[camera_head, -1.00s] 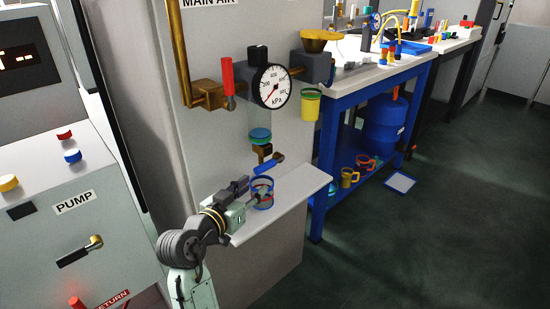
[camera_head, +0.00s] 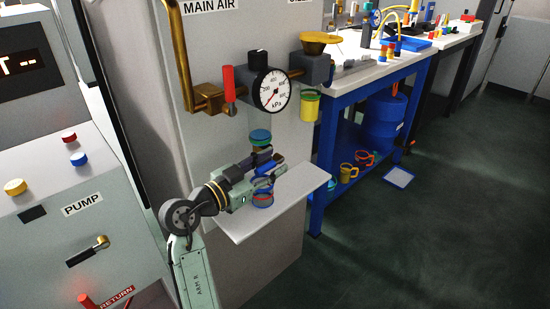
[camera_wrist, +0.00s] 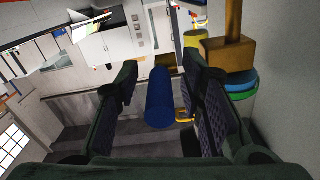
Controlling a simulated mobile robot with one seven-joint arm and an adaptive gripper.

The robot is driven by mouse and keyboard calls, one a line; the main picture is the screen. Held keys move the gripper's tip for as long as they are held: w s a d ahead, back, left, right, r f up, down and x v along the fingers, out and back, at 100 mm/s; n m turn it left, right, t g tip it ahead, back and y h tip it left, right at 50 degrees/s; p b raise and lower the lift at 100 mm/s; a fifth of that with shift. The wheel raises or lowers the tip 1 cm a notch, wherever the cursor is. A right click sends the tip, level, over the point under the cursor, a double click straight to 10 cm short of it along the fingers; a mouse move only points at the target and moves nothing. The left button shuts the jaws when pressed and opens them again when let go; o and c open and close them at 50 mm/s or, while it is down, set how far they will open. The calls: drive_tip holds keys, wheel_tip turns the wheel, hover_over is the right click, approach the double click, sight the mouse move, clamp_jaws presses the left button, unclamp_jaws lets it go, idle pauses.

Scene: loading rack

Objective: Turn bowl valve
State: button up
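The valve's blue lever handle (camera_head: 276,173) sits below the clear bowl, whose teal and green base (camera_head: 260,136) hangs under the pressure gauge. My gripper (camera_head: 267,167) is at the handle, above the small shelf. In the wrist view the handle (camera_wrist: 160,98) stands between the two fingers of my gripper (camera_wrist: 164,90), with a visible gap on the left side and a narrower one on the right. The fingers are open. The brass valve body (camera_wrist: 228,50) and the bowl's blue and green base (camera_wrist: 241,84) are at the right.
A cup with a blue rim (camera_head: 263,198) stands on the white shelf (camera_head: 305,187) just under my gripper. The gauge (camera_head: 270,90), red lever (camera_head: 229,84) and hanging yellow cup (camera_head: 309,105) are above. A blue bench (camera_head: 335,125) stands to the right.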

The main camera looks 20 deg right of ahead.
drive_tip(key=shift+x, duration=0.85)
drive_tip(key=shift+c, duration=0.2)
clamp_jaws()
